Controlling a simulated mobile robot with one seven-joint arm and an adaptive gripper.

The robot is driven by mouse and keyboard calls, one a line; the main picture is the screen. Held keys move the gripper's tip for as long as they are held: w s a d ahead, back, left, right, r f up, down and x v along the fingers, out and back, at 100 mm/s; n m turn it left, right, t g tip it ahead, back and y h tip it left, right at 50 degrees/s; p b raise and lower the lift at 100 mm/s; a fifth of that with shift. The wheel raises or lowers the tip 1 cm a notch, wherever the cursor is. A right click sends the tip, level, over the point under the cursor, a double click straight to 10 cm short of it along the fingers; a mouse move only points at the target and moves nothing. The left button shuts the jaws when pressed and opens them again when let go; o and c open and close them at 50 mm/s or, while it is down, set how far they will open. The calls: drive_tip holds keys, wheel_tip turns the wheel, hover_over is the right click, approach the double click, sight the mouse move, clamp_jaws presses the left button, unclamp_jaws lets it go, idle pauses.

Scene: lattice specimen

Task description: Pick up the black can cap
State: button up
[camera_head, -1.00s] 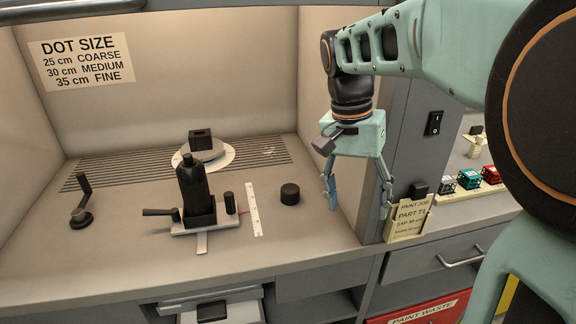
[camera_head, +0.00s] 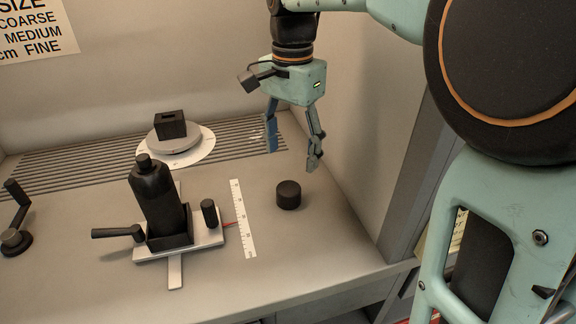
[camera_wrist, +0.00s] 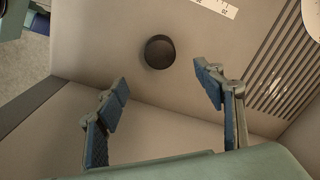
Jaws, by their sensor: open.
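The black can cap (camera_head: 288,195) is a short dark cylinder standing on the booth floor, right of the white ruler. It also shows in the wrist view (camera_wrist: 159,52), beyond the fingertips and roughly between their lines. My gripper (camera_head: 293,160) hangs above and a little behind the cap in the head view, fingers pointing down. It is open and empty, and both fingers (camera_wrist: 160,80) show apart in the wrist view. Nothing touches the cap.
A black spray can (camera_head: 158,200) stands in a holder with a side handle, left of the white ruler (camera_head: 243,218). A turntable (camera_head: 180,148) with a dark block sits behind it. A crank (camera_head: 15,225) is at far left. The booth's right wall (camera_head: 350,130) is close to my gripper.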

sight(289, 187)
drive_tip(key=f, duration=0.2)
drive_tip(key=f+b, duration=0.1)
drive_tip(key=f, duration=0.2)
drive_tip(key=shift+s, duration=0.2)
drive_tip(key=shift+a+f+b, duration=0.2)
drive_tip(key=shift+f+b, duration=0.65)
drive_tip(key=shift+f, duration=1.75)
drive_tip(key=shift+c, duration=0.6)
drive_tip(key=c, duration=0.7)
drive_tip(key=shift+c, duration=0.2)
drive_tip(key=shift+r, duration=0.2)
